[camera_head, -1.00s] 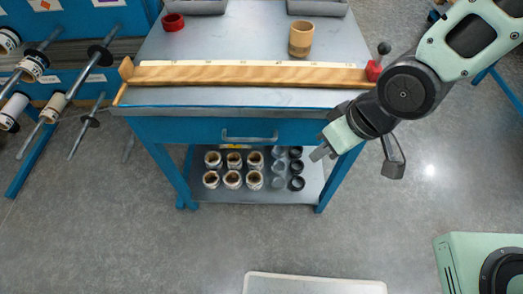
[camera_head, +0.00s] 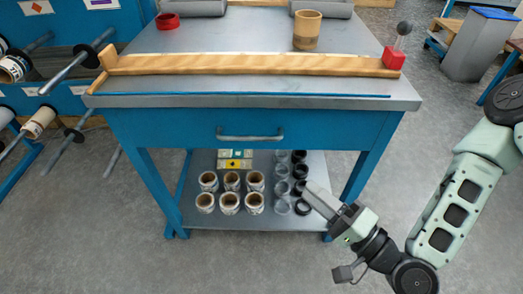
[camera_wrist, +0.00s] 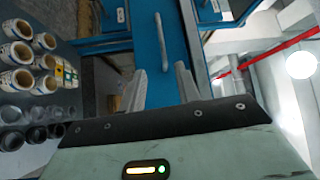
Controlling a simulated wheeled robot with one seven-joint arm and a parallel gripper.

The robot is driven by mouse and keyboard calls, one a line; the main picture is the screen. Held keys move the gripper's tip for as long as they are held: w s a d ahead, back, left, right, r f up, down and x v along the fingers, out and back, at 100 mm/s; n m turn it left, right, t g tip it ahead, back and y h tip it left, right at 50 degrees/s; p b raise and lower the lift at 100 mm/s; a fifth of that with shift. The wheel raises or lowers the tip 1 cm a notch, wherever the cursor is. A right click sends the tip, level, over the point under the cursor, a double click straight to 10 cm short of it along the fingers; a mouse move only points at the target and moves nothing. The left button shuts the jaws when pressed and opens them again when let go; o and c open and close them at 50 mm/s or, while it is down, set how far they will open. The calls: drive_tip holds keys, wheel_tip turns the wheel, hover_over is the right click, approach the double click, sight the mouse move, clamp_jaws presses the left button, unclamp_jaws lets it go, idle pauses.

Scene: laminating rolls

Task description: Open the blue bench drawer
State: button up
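The blue bench drawer (camera_head: 190,125) is under the grey bench top, and its front looks flush with the frame, so it appears closed. Its grey bar handle (camera_head: 250,136) is at the middle of the front. The handle also shows in the wrist view (camera_wrist: 160,42), beyond the gap between my fingers. My gripper (camera_head: 314,198) is in front of the bench, below and to the right of the handle, apart from it. In the wrist view my gripper (camera_wrist: 162,88) has its two fingers spread with nothing between them.
The lower shelf (camera_head: 262,218) holds several rolls (camera_head: 230,202) and dark rings (camera_head: 299,188), close to my gripper in the head view. A wooden bar (camera_head: 250,65) lies along the bench top. Roll racks (camera_head: 50,110) stand at left. The floor in front is clear.

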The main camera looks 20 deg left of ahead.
drive_tip(key=b+x, duration=0.1)
drive_tip(key=x, duration=1.6)
drive_tip(key=shift+w+b, duration=0.25)
drive_tip(key=shift+b, duration=0.1)
drive_tip(key=shift+r, duration=0.15)
clamp_jaws()
